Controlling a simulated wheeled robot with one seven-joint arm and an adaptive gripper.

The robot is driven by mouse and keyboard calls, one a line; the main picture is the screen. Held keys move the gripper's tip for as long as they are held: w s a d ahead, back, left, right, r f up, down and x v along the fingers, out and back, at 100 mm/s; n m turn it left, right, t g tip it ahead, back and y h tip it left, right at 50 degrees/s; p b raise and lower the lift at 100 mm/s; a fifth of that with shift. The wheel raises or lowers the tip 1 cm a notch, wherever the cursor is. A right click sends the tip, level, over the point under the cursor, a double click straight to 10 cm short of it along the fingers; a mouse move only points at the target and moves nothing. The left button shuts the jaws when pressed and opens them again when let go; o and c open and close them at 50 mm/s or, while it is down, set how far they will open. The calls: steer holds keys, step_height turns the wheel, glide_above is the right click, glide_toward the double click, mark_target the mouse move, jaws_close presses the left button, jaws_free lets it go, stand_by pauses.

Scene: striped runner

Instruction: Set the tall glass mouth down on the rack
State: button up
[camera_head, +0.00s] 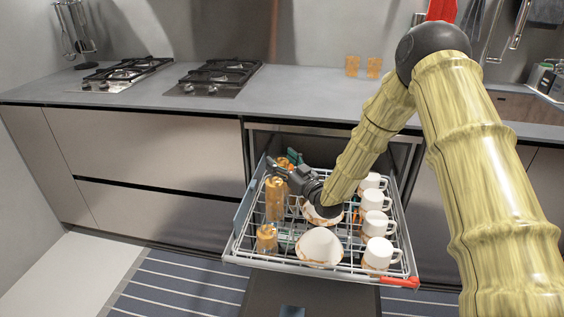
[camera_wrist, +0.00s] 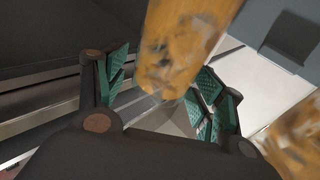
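The pulled-out dish rack (camera_head: 335,271) holds several pieces of crockery. A tall amber-brown patterned glass (camera_head: 275,200) stands on its left side. Another similar glass (camera_head: 284,162) is farther back and partly hidden by my gripper (camera_head: 281,159). In the wrist view, an amber glass (camera_wrist: 182,45) lies between and beyond the green finger pads, with a visible gap on the left side. My gripper (camera_wrist: 160,90) is open, its fingers spread wide around that glass. I cannot tell which end of the glass is its mouth. Part of another amber glass (camera_wrist: 298,142) shows at lower right.
A shorter amber glass (camera_head: 267,239) stands at the rack's front left. A white bowl (camera_head: 319,246) sits at front middle, another bowl (camera_head: 318,218) behind it. Several white mugs (camera_head: 377,224) line the right side. The counter (camera_head: 300,85) and hobs (camera_head: 213,78) are behind.

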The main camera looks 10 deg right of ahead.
stand_by(0.3)
steer(key=shift+r, duration=5)
